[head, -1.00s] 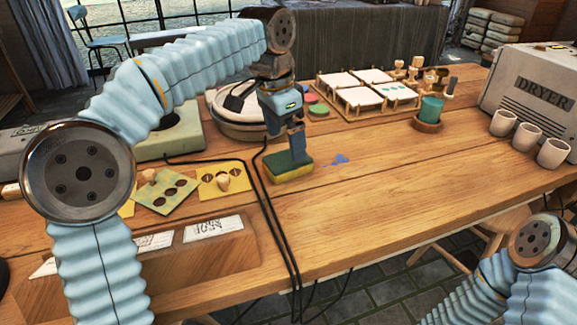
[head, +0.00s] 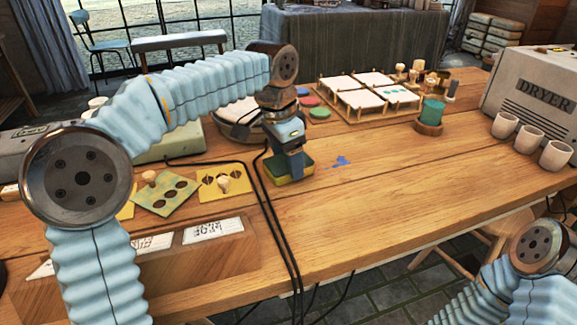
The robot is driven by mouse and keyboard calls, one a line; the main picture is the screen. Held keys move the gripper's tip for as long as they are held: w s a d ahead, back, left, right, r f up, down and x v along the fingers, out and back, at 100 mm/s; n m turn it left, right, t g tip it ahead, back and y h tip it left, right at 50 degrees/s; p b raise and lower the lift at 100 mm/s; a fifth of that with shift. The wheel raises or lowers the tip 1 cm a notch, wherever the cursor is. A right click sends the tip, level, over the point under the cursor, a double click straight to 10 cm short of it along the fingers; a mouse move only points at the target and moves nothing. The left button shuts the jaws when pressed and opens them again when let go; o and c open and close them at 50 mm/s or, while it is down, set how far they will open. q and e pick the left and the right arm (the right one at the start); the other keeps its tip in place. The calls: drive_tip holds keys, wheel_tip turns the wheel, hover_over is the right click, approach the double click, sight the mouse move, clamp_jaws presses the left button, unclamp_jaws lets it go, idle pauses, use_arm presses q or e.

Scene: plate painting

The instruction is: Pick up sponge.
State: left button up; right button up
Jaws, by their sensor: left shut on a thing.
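A sponge (head: 287,176) with a green top and a yellow lower layer is on the wooden table (head: 400,200), just left of a blue paint smear (head: 341,161). My left gripper (head: 290,164) points straight down over it and is shut on it. The fingertips are partly hidden against the sponge. It is hard to tell whether the sponge's underside touches the table. Of my right arm, only a joint and link show at the lower right; its gripper is out of view.
Black cables (head: 270,205) run down the table left of the sponge. Stencil cards (head: 167,193) lie further left. A rack of white plates (head: 372,98), a teal cup (head: 432,113), white cups (head: 529,138) and a dryer (head: 537,95) stand behind and right. The table's middle right is clear.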

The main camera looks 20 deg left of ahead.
use_arm(q)
drive_tip(key=shift+c, duration=0.4)
drive_tip(key=shift+r, duration=0.25)
wheel_tip(320, 180, up, 2)
drive_tip(key=shift+r+p, duration=0.1)
drive_tip(key=shift+p, duration=0.25)
drive_tip(key=s+d+r+p, duration=0.1)
drive_tip(key=s+d+r, duration=0.6)
drive_tip(key=d+r, duration=0.3)
drive_tip(key=shift+d+r+p, duration=0.15)
drive_tip(key=shift+d+p, duration=0.15)
drive_tip(key=shift+d, duration=0.8)
